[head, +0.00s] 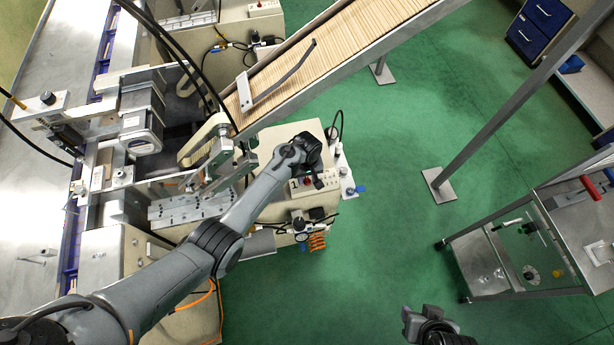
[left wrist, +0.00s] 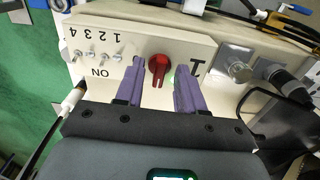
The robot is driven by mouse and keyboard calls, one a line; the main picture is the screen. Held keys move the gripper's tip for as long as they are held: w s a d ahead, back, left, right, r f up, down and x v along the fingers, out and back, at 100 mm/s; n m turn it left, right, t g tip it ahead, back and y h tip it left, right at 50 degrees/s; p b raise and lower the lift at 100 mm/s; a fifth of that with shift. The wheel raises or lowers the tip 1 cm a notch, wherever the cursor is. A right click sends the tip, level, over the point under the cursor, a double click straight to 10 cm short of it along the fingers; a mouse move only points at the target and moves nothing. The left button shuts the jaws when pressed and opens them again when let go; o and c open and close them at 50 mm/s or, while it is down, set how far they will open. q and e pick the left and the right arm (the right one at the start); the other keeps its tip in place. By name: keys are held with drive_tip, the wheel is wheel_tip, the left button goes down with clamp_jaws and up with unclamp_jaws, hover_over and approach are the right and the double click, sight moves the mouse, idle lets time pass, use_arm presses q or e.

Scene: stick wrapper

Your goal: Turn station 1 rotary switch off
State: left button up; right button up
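The red rotary switch (left wrist: 158,68) sits on the beige station 1 panel (left wrist: 142,42), which appears upside down in the left wrist view. My left gripper (left wrist: 160,88) is open, with one purple finger on each side of the red knob. I cannot tell whether either finger touches it. In the head view my left gripper (head: 320,172) is over the station 1 control box (head: 300,188), covering part of it. My right gripper (head: 408,322) is at the bottom edge, far from the panel, and its opening is unclear.
Several toggle switches (left wrist: 98,57) line the panel beside the red knob. Grey connectors (left wrist: 236,58) and cables are on its other side. A slatted conveyor (head: 340,50) runs above the station. A metal cart (head: 510,265) stands at the right. Green floor lies between.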

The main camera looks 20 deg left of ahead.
use_arm(q)
clamp_jaws()
drive_tip(key=shift+r+m+p, duration=0.1)
drive_tip(key=shift+m+p, duration=0.2)
drive_tip(key=shift+m, duration=0.1)
drive_tip(key=shift+m+p, duration=0.45)
drive_tip(key=shift+m, duration=0.55)
drive_tip(key=m+p, duration=0.1)
drive_tip(key=m, duration=0.2)
drive_tip(key=shift+m, duration=0.3)
drive_tip(key=m, duration=0.5)
drive_tip(key=shift+p, duration=0.3)
drive_tip(key=m, duration=0.6)
drive_tip(key=shift+m, duration=0.3)
